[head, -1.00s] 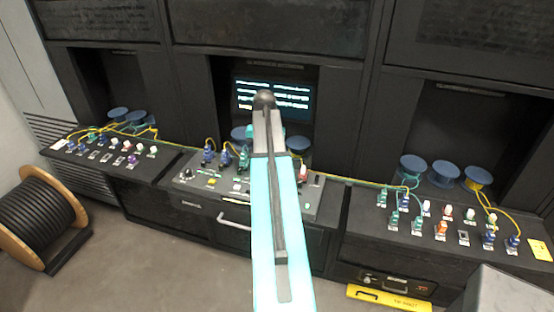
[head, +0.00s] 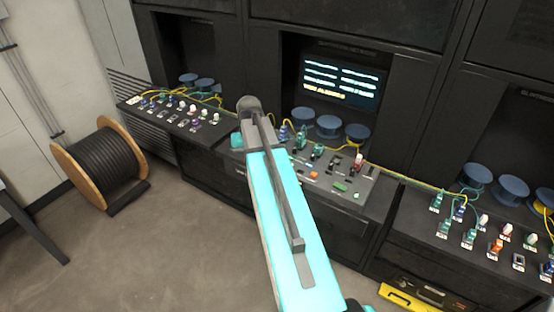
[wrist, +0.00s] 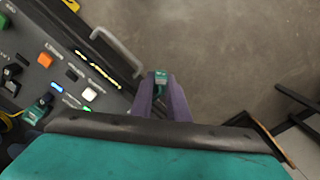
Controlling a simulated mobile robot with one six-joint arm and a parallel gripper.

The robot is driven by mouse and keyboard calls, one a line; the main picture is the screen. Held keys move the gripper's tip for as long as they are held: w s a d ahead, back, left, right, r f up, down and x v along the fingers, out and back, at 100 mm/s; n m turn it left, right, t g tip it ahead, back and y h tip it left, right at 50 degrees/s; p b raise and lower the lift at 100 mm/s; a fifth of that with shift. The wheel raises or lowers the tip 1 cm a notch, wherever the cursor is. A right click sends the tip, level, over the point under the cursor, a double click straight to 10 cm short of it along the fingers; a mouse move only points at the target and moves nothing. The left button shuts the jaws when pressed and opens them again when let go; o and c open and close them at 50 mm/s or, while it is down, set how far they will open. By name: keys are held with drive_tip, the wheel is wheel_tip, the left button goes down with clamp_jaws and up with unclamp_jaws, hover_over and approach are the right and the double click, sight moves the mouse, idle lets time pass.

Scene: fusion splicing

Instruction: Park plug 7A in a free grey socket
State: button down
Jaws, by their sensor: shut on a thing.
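In the wrist view, my gripper (wrist: 163,98) has its purple fingers closed on a small teal plug (wrist: 160,77), held over the front edge of the middle console and the floor beyond. Its label is too small to read. In the head view my arm hides the fingers and the held plug. The left panel (head: 163,120) carries several plugs and small grey sockets, some of which look empty. The right panel (head: 474,268) also holds several plugs, with an empty-looking grey socket (head: 518,262) near its front.
The middle console (head: 345,181) has buttons, upright plugs and yellow cables; its handle (wrist: 117,51) shows in the wrist view. A screen (head: 340,82) stands behind it. A wooden cable reel (head: 98,165) stands on the floor at left. A yellow case (head: 410,296) lies low at right. The floor in front is clear.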

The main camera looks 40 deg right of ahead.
drive_tip(key=w+a+f+n+b, duration=0.1)
drive_tip(key=a+f+n, duration=0.15)
drive_tip(key=a, duration=0.75)
drive_tip(key=w+a+f+n+b, duration=0.1)
drive_tip(key=a+f+n+b, duration=0.15)
drive_tip(key=a, duration=0.75)
drive_tip(key=s+a+f+n+b, duration=0.1)
drive_tip(key=a+f+b, duration=0.7)
drive_tip(key=f, duration=0.4)
drive_tip(key=shift+s+a+n+b, duration=0.15)
drive_tip(key=shift+s+n+b, duration=0.2)
drive_tip(key=shift+b, duration=0.4)
